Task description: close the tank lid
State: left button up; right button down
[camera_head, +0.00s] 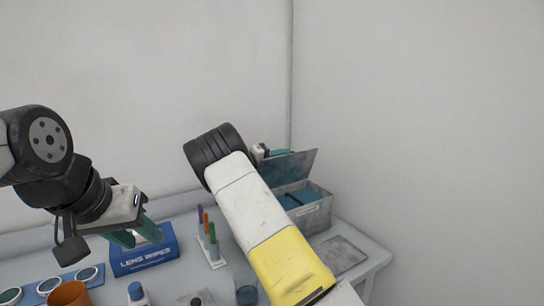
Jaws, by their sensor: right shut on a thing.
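The grey tank (312,219) stands at the right end of the bench, with dark blue-teal showing inside. Its flat grey lid (294,165) is raised and tilted at the back, so the tank is open. My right gripper (268,153) is at the lid's upper left edge, shut on the lid; my forearm hides most of the gripper and the tank's left side. My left gripper (138,236) is open and empty, with teal fingers, above the lens wipes box at the left.
The blue lens wipes box (145,258), a rack of coloured pens (211,250), an orange cup (68,294), a small blue-capped bottle (137,294) and a glass (246,286) stand on the bench. Round optics (48,285) lie at front left. A grey plate (340,254) lies before the tank.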

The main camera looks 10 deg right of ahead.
jog(key=shift+a+f, duration=0.1)
jog(key=c, duration=1.5)
grip_release()
jog(key=shift+o, duration=0.2)
jog(key=v, duration=0.7)
jog(key=shift+s+a, duration=0.1)
jog(key=shift+a, duration=0.25)
